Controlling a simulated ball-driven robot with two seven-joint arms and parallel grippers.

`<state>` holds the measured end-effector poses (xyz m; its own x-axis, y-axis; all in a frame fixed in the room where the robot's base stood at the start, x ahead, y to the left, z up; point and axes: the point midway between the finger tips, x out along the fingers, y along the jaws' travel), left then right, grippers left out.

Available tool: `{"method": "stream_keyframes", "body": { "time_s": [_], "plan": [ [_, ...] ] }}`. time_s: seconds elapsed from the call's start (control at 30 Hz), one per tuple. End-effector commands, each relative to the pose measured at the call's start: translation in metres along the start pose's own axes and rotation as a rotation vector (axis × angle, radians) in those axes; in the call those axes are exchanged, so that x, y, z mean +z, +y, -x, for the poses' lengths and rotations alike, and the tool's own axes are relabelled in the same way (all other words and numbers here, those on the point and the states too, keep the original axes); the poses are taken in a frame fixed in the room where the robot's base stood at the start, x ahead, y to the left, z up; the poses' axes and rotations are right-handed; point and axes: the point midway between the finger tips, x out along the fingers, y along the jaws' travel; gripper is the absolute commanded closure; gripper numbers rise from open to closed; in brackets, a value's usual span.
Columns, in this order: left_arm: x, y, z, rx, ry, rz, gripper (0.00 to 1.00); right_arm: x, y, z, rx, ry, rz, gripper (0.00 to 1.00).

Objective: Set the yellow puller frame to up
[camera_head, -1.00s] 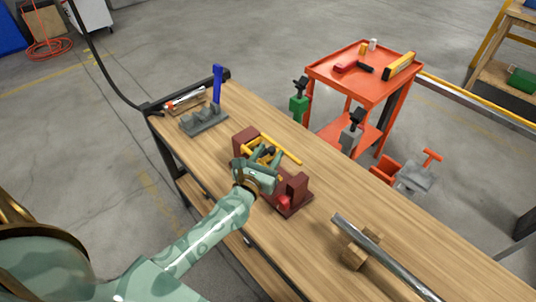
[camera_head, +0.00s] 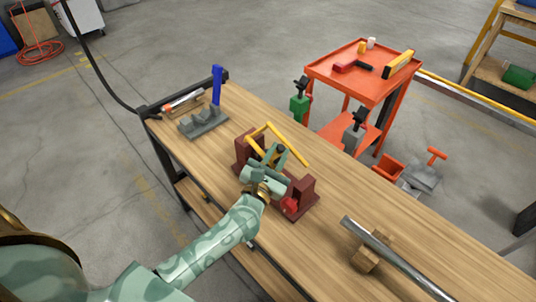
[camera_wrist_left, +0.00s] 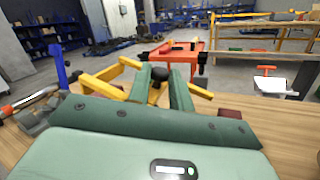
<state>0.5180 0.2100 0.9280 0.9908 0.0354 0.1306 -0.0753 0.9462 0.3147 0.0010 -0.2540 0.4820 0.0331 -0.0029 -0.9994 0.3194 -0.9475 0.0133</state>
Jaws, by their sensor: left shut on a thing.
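The yellow puller frame (camera_head: 290,147) stands tilted up between the two dark red blocks of its stand (camera_head: 302,191) on the wooden bench. Its long bar is lifted clear of the bench top. My left gripper (camera_head: 275,156) is shut on part of the frame, with its fingers between the red blocks. In the left wrist view, yellow bars of the frame (camera_wrist_left: 103,76) show on both sides of the fingers (camera_wrist_left: 158,85), and a dark round knob shows between them. The exact grip point is partly hidden by the fingers. My right gripper is in neither view.
On the bench, a grey block fixture (camera_head: 203,122) and an upright blue handle (camera_head: 217,84) stand at the far left. A metal bar (camera_head: 395,262) lies on a wooden block (camera_head: 367,256) to the right. A red cart (camera_head: 335,77) stands behind the bench.

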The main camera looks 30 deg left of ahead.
Motion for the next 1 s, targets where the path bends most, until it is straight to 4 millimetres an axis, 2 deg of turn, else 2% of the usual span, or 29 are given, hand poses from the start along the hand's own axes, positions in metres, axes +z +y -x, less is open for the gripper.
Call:
{"method": "stream_keyframes", "body": {
  "time_s": [0.1, 0.5, 1.0],
  "plan": [
    [0.008, -0.010, 0.002, -0.001, -0.043, -0.104, 1.00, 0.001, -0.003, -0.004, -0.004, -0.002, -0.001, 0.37],
    [0.033, -0.029, 0.008, -0.001, -0.189, -0.456, 1.00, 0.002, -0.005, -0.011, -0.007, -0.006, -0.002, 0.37],
    [0.050, -0.058, 0.020, -0.001, -0.368, -0.887, 1.00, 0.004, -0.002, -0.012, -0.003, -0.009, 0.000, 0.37]
  ]
}}
